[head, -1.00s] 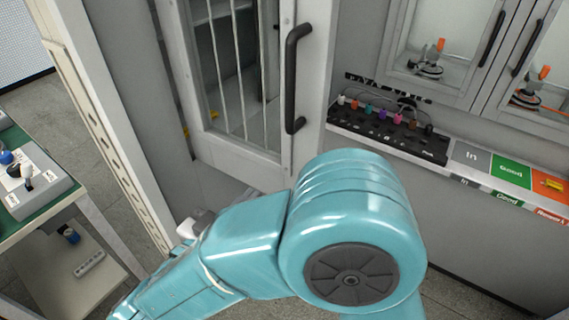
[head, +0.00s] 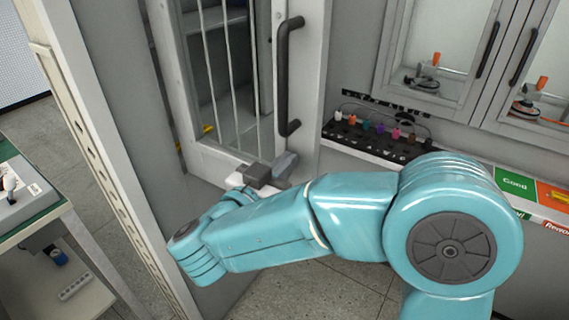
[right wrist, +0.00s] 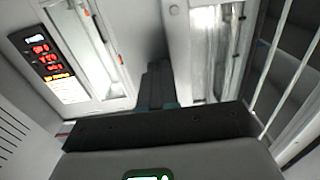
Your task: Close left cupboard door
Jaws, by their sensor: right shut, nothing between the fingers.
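The left cupboard door (head: 262,85) is a pale framed panel with a glass pane and vertical bars. A black upright handle (head: 285,80) is on its right side. It seems to stand ajar, but I cannot tell the exact angle. My right gripper (head: 272,172) is shut and empty at the door's lower right corner, below the handle. I cannot tell whether it touches the door. In the right wrist view, its dark fingers (right wrist: 158,85) point ahead, and bars show at the right. My left gripper is not in view.
A black rack (head: 375,140) with several coloured pieces and a label ledge (head: 515,185) are on the right, below closed cupboard doors (head: 435,50). A grey wall panel (head: 110,100) and a table (head: 40,225) are at the left. Floor shows below my arm.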

